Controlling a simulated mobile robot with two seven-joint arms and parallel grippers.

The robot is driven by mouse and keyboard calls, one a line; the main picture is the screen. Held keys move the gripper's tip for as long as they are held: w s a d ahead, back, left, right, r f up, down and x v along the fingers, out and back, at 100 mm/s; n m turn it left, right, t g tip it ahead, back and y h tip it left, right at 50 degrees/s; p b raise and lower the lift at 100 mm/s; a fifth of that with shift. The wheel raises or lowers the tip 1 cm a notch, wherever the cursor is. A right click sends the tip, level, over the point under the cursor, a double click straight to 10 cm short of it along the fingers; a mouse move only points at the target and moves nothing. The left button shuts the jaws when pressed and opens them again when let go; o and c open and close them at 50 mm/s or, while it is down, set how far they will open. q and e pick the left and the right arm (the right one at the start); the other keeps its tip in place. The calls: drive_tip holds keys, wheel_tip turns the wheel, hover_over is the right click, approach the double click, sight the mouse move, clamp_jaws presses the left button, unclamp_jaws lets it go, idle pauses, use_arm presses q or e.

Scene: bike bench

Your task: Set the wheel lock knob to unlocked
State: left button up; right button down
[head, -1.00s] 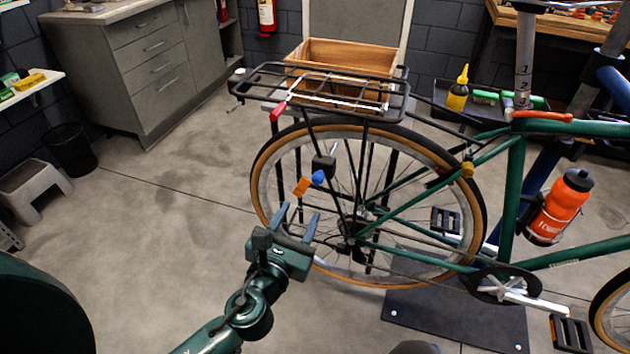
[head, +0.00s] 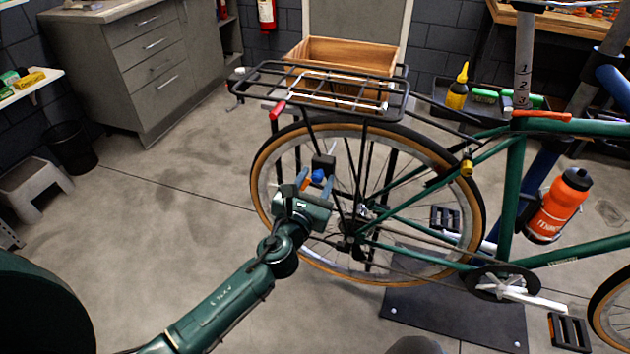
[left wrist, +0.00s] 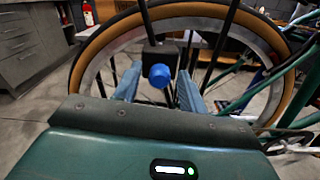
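The wheel lock knob (head: 318,175) is blue and sits on a small black box (head: 323,163) beside the rear wheel, under the rack. In the left wrist view the knob (left wrist: 161,76) shows in front of the black box (left wrist: 158,55). My left gripper (head: 315,178) is open and points at the knob. In the left wrist view its two blue-grey fingers stand left and right of the knob with gaps on both sides. I cannot tell how deep the knob lies between them. An orange piece (head: 306,185) is mostly hidden behind the gripper. My right gripper is not in view.
The green bicycle's rear wheel (head: 258,180) and black rack (head: 330,80) are close to the gripper. A wooden crate (head: 350,48) is behind the rack. An orange bottle (head: 560,205) is on the frame.

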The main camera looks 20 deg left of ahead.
sight(316, 180)
use_arm(q)
clamp_jaws()
idle(0.3)
drive_tip(key=s+p, duration=0.1)
drive_tip(key=s, duration=0.4)
drive_tip(key=shift+a, duration=0.1)
drive_tip(key=shift+s+f, duration=0.15)
drive_tip(key=shift+s, duration=0.15)
drive_tip(key=shift+o, duration=0.7)
unclamp_jaws()
drive_tip(key=shift+s, duration=0.1)
